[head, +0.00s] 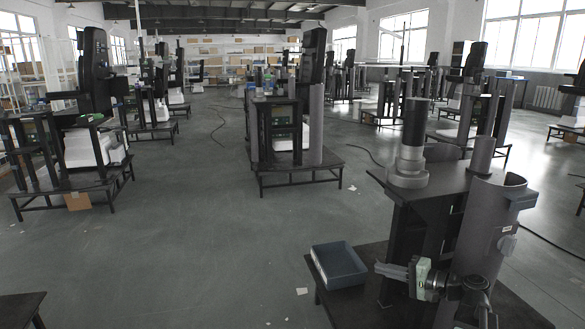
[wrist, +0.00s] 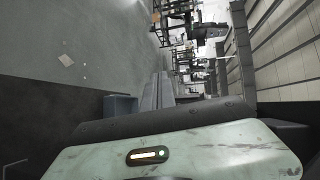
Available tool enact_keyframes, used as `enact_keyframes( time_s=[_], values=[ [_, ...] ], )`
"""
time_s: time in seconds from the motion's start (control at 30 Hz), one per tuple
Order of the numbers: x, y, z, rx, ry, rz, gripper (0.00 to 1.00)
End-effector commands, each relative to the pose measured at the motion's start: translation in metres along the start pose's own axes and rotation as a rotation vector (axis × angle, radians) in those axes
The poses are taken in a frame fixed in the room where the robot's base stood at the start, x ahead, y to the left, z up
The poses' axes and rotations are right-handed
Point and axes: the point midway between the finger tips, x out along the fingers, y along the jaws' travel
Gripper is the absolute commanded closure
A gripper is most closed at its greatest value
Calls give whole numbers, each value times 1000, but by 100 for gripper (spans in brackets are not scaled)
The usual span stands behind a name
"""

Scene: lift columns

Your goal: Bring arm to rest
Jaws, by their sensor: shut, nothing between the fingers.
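My gripper (head: 379,267) is at the lower right of the head view. It points left, beside the dark blue-grey tray (head: 343,262), and its fingers are together with nothing seen between them. My arm's pale green wrist part and dark links run right from it, in front of a dark grey column. In the wrist view my gripper's grey fingers (wrist: 158,92) lie side by side beyond the pale green housing. A small part of a blue-grey box, apparently the tray, shows left of them (wrist: 119,105). I cannot tell whether the fingers touch the tray.
The tray sits on a low dark platform (head: 345,296). A dark bench with a grey cylindrical post (head: 411,150) stands behind my arm. Several similar column stations stand around the hall, one at centre (head: 295,165). The grey floor (head: 200,230) at left and centre is mostly clear, with paper scraps.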

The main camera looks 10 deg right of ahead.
Motion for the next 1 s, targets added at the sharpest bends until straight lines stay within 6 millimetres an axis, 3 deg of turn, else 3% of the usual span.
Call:
enact_keyframes(
  time_s=[0.03,0.1,0.2,0.33,0.5,0.63,0.83,0.87,0.9,1.0],
  values=[
    [38,3,28,-23,-76,50,100],
    [84,14,69,-65,-177,140,100],
    [135,34,128,-140,-313,281,100],
    [174,65,194,-256,-458,468,100],
    [187,106,251,-430,-590,727,100],
    [170,134,256,-551,-625,935,100],
    [110,163,211,-659,-581,1260,100],
    [100,161,206,-665,-580,1303,100],
    [98,137,206,-662,-581,1290,100],
    [94,109,206,-661,-580,1287,100]
  ],
)
